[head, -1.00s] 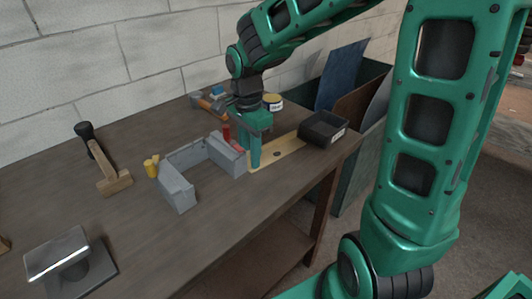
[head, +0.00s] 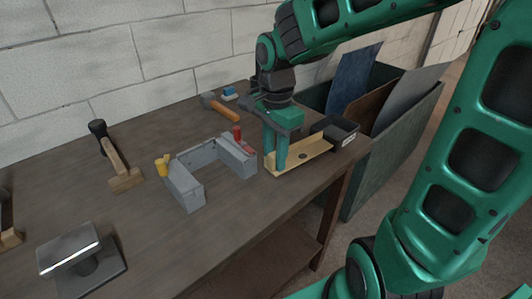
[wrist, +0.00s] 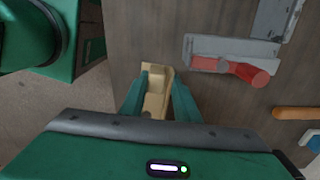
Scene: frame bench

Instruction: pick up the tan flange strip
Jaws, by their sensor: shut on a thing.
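The tan flange strip (head: 304,155) is a flat piece with a hole and a raised lip, at the right end of the bench in the head view. My gripper (head: 276,162) is shut on its near left end, with the fingers pointing down. In the wrist view the strip (wrist: 157,92) sits between my two green fingers (wrist: 156,98). Its far end is hidden behind my gripper there. I cannot tell for sure whether the strip is clear of the bench top.
A grey U-shaped frame (head: 187,186) with red (head: 238,138) and yellow (head: 162,166) clamps stands left of my gripper. A black tray (head: 337,129) is close behind the strip. A bin (head: 385,160) of sheets stands right.

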